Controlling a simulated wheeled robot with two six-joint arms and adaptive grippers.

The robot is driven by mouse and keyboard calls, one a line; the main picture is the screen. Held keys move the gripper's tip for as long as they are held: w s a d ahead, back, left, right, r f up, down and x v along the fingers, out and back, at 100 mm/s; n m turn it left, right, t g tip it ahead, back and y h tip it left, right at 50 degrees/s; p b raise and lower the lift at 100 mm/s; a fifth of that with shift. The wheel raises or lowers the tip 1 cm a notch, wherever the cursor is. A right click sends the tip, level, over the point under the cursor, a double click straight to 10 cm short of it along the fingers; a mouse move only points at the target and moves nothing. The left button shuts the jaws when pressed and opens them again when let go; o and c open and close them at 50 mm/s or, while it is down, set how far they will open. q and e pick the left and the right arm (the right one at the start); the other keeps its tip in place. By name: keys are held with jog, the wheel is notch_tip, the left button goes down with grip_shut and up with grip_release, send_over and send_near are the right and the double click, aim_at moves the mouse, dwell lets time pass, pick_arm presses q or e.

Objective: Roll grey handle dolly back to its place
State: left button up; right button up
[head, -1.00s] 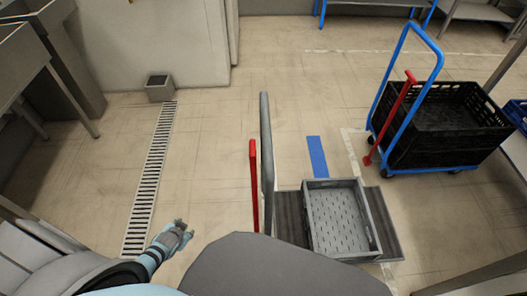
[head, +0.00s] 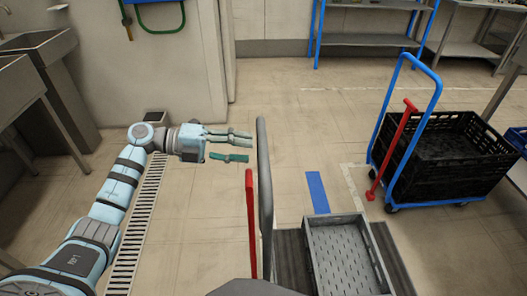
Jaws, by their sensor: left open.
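The grey handle dolly has an upright grey handle (head: 265,190) and a dark ribbed deck (head: 289,258) in the lower middle of the head view. A grey crate (head: 336,221) stands on its deck. A red lever (head: 251,222) stands just left of the handle. My left gripper (head: 240,146) is open and empty, its fingers pointing right, just left of the handle's upper part. I cannot tell whether a fingertip touches the handle. The dolly's lower near part is cut off by the frame and partly hidden. My right gripper is out of view.
A blue handle dolly (head: 414,203) with a black crate (head: 440,160) and a red lever stands at the right. A blue floor mark (head: 317,191) and a white line lie beyond the grey crate. A floor drain (head: 140,215) runs along the left. Sinks stand far left.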

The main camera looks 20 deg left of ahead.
aim_at(263, 152)
pick_arm(q)
jog(key=x, duration=0.6)
grip_shut()
